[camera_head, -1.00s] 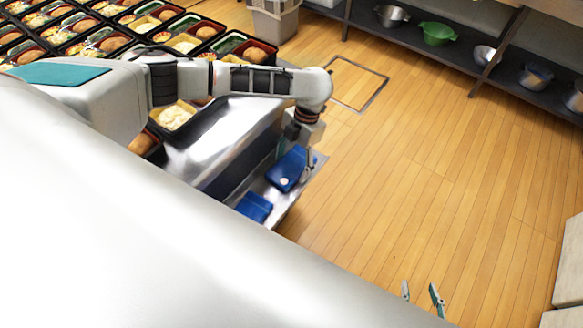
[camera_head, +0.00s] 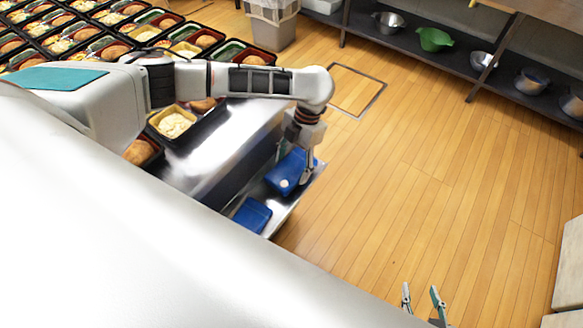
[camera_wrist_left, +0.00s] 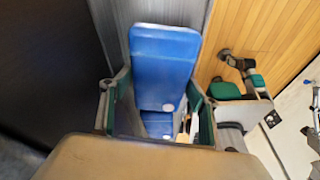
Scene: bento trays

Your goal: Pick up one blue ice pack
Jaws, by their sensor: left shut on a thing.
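My left gripper (camera_head: 306,168) is shut on a blue ice pack (camera_head: 287,172), above or at the low metal shelf. In the left wrist view this pack (camera_wrist_left: 163,65) stands between the two green-padded fingers of my left gripper (camera_wrist_left: 157,108). A second blue ice pack (camera_head: 252,215) lies on the shelf to the lower left. Blue also shows beyond the held pack in the wrist view. My right gripper (camera_head: 422,298) is at the bottom of the head view, its fingers apart and empty.
A steel counter (camera_head: 215,145) stands beside the held pack, with filled bento trays (camera_head: 172,122) at the upper left. A grey bin (camera_head: 272,25) and a dark shelf with bowls (camera_head: 435,39) are at the back. The wooden floor (camera_head: 420,160) to the right is clear.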

